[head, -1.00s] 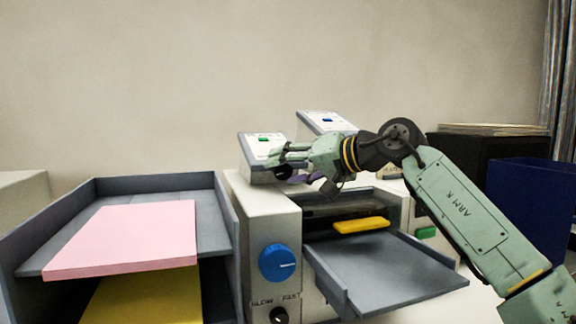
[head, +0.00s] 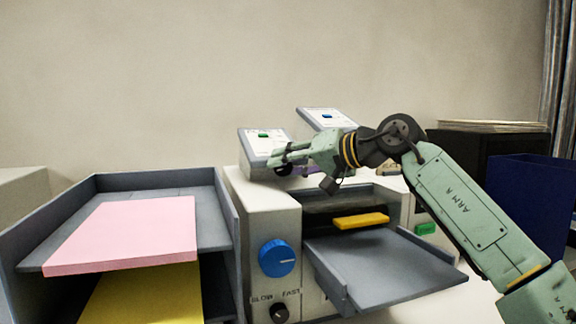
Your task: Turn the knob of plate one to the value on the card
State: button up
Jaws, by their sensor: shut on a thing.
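A tilted grey-framed panel with a white face and a green mark (head: 262,136) stands on top of the machine, left of my gripper. A second tilted panel with a blue mark (head: 326,117) is behind it to the right. The lettering on both is too small to read. My gripper (head: 280,160) is at the lower right edge of the green-marked panel, its fingers pointing left. It is shut on a dark knob (head: 283,171), mostly hidden by the fingers. The knob's pointer and scale cannot be seen, and I cannot make out a card with a value.
The machine front has a large blue dial (head: 276,259) and a small black knob (head: 279,313) marked slow and fast. A grey tray (head: 385,270) extends from it below a yellow bar (head: 361,221). Pink sheets (head: 125,235) lie left. A blue bin (head: 530,205) stands right.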

jog(key=shift+y, duration=0.7)
jog(key=o, duration=1.2)
jog(key=shift+c, duration=0.2)
jog(key=v, duration=1.2)
jog(key=shift+w+d+r, duration=0.1)
jog(key=shift+w, duration=0.05)
